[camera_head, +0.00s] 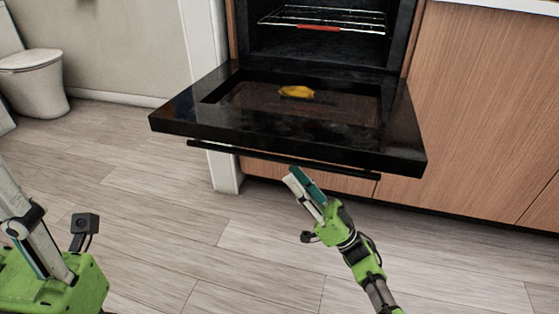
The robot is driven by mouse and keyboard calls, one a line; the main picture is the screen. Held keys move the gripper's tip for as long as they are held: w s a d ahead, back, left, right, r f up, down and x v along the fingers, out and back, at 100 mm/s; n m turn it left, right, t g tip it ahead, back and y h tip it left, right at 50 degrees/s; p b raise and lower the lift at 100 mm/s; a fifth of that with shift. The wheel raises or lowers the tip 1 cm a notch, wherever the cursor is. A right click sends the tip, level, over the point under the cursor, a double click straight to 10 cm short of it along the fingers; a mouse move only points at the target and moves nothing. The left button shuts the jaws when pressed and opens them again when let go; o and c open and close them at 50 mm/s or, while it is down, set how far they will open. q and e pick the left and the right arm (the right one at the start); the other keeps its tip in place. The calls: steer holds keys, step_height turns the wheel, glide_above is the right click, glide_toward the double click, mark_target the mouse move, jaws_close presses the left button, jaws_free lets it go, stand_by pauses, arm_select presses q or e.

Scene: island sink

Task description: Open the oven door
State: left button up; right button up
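The black oven door (290,112) is swung down and lies almost level in front of the open oven cavity (320,45). Its long dark handle (285,160) runs along below the front edge. My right gripper (293,175) is just in front of and below the handle, right of its middle. Its pale and teal fingers lie close together; I cannot tell whether a gap is between them, or whether they touch the handle. My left gripper (32,235) is at the lower left, away from the door, partly cut off by the picture edge.
A wire rack (322,17) with a red strip is in the oven. A yellow patch (297,92) shows at the door's window. Wood cabinets (480,100) stand to the right, a white toilet (35,80) at far left. The wood floor (170,215) is clear.

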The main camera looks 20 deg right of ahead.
mark_target(280, 159)
steer(key=b+x, duration=0.1)
steer(key=x, duration=0.5)
steer(key=shift+w+a+r, duration=0.1)
steer(key=shift+w+r, duration=0.05)
jaws_close()
